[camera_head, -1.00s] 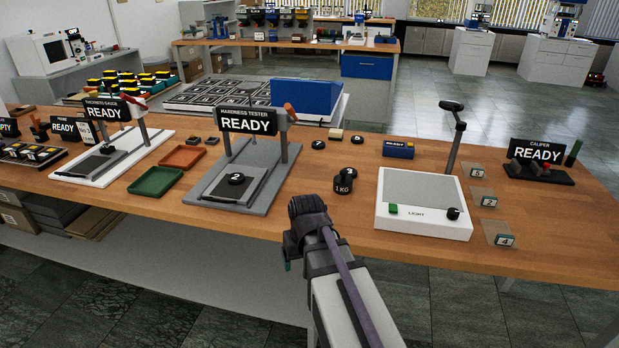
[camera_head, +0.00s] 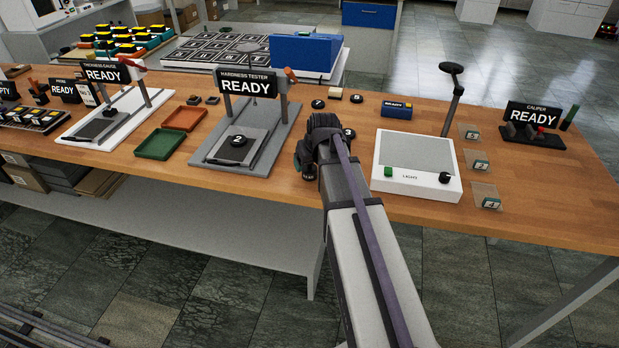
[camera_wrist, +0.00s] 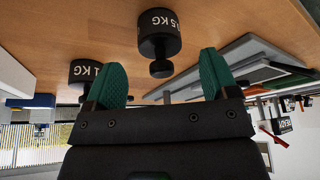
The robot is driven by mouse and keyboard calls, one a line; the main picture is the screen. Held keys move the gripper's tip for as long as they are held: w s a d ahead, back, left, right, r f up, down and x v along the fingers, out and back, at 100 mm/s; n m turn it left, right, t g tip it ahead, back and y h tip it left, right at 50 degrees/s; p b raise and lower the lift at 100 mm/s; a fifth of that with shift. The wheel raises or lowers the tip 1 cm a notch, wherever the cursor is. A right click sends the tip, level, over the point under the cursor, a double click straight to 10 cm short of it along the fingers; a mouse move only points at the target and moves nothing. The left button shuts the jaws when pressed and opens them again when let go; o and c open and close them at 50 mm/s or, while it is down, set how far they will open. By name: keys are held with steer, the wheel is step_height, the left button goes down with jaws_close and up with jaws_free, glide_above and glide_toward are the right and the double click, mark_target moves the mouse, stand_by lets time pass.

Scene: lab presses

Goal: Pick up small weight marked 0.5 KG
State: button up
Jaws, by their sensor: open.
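Two black weights with knobs show in the wrist view, which is upside down. The nearer weight (camera_wrist: 158,32), its label partly readable as ".5 KG", rests on the wooden bench (camera_wrist: 60,35). It lies just beyond and between the green fingertips of my gripper (camera_wrist: 163,64). The fingers are apart with nothing between them. The other weight (camera_wrist: 86,74), whose label reads "1 KG", stands farther off beside the left finger. In the head view my arm covers most of the weights' area, and my gripper (camera_head: 304,160) is a dark shape right of the hardness tester.
A white light box (camera_head: 415,187) stands to the right. Green (camera_head: 160,143) and red (camera_head: 184,118) trays lie farther left. A blue box (camera_head: 397,109) lies behind the light box.

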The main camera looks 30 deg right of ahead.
mark_target(310, 166)
steer(key=b+x, duration=0.5)
steer(key=shift+s+f, duration=0.1)
steer(key=shift+f, duration=0.15)
steer(key=shift+r, duration=0.25)
steer(key=c, duration=1.3)
